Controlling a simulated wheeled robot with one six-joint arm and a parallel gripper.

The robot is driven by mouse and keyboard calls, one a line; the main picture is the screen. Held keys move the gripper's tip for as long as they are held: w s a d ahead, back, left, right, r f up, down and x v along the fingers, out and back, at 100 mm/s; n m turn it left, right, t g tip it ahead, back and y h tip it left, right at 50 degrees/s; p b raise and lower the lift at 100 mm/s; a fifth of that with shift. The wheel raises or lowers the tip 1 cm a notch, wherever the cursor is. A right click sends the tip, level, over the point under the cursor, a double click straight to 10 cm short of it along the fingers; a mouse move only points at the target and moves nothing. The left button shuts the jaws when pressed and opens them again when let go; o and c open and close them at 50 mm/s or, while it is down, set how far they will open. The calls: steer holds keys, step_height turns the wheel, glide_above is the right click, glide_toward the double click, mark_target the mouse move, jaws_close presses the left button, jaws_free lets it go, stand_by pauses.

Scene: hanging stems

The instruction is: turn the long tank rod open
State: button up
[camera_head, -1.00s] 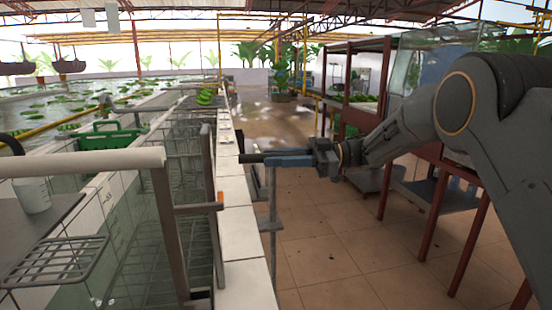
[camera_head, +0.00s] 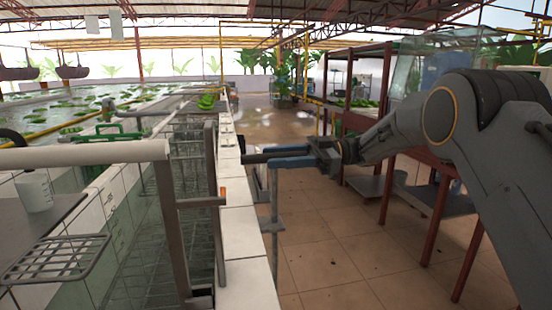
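My gripper (camera_head: 262,157) reaches in from the right over the tank's white tiled edge. Its dark and blue fingers point left, close together; the gap between them is not clear. A thin upright grey rod (camera_head: 275,205) with a small flat plate stands just below the fingers. I cannot tell whether they touch it. Left of the gripper, a taller grey upright bar (camera_head: 212,220) stands at the tank edge, with a short orange-tipped crossbar (camera_head: 205,201). I cannot tell which of these is the long tank rod.
A thick pale horizontal bar (camera_head: 80,154) crosses the left, above a wire rack (camera_head: 55,257) and a white cup (camera_head: 35,192). A green basket (camera_head: 108,134) lies by the water. Red-legged tables (camera_head: 387,190) stand at right. The tiled floor (camera_head: 335,262) between is open.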

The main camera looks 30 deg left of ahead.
mark_target(307, 155)
steer(key=shift+w+d+f, duration=0.1)
steer(key=shift+w+d, duration=0.25)
steer(key=shift+d, duration=0.05)
steer(key=b+v, duration=0.1)
steer(key=v, duration=0.5)
steer(key=shift+w+d, duration=0.2)
steer(key=shift+d, duration=0.1)
